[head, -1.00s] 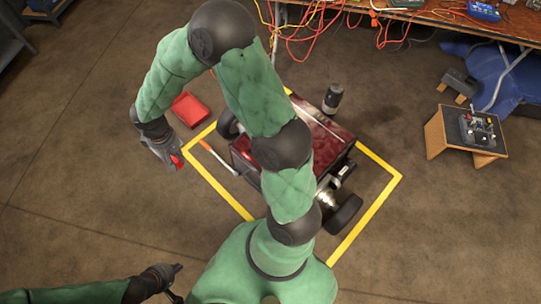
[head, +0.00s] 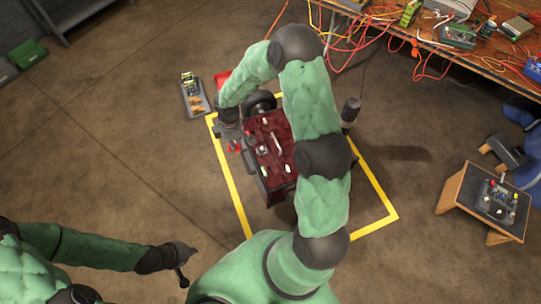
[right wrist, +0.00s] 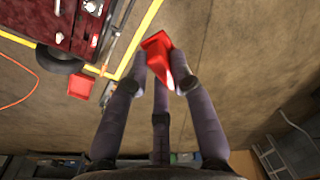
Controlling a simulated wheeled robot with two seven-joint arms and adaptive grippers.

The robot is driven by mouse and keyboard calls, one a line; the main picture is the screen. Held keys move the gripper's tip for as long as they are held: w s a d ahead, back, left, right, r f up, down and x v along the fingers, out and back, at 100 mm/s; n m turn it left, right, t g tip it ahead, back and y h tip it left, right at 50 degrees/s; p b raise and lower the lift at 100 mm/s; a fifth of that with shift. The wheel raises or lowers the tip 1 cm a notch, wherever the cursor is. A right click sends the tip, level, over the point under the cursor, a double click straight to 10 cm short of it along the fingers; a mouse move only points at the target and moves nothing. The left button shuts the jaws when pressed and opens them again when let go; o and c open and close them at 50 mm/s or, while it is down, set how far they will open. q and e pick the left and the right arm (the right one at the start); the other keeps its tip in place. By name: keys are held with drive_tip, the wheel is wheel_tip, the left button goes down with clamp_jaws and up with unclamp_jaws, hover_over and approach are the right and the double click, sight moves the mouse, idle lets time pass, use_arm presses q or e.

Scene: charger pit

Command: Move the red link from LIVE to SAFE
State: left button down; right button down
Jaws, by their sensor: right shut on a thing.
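My right gripper (head: 232,142) is shut on the red link (right wrist: 160,58), whose blocky end sticks out past the fingertips in the right wrist view. In the head view the gripper is just left of a dark red wheeled cart (head: 275,172). The link shows there only as small red spots. The cart's top has light knobs and a handle; it also shows in the right wrist view (right wrist: 50,17). I cannot make out LIVE or SAFE labels. The held link appears apart from the cart. My left gripper (head: 184,268) is low at the left, and its fingers are unclear.
Yellow floor tape (head: 232,190) surrounds the cart. A grey tray of parts (head: 193,98) and a red bin (head: 222,78) lie beyond its left side. A cluttered bench (head: 460,40) stands upper right, a small stand (head: 466,207) right.

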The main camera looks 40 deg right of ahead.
drive_tip(key=d+f+n+b, duration=0.2)
drive_tip(key=d+f+n, duration=0.2)
drive_tip(key=f+n, duration=0.3)
drive_tip(key=s+d+f+n+b, duration=0.1)
drive_tip(key=d+f+n, duration=0.4)
drive_tip(key=f, duration=0.9)
drive_tip(key=s+d+f+n+b, duration=0.1)
drive_tip(key=d+f+n+b, duration=0.3)
drive_tip(key=f+n, duration=0.6)
drive_tip(key=shift+s+d+f+n, duration=0.2)
drive_tip(key=shift+d+f+n, duration=0.15)
drive_tip(key=shift+d+n, duration=0.35)
drive_tip(key=shift+f+b, duration=0.3)
drive_tip(key=shift+f, duration=1.1)
drive_tip(key=c, duration=1)
unclamp_jaws()
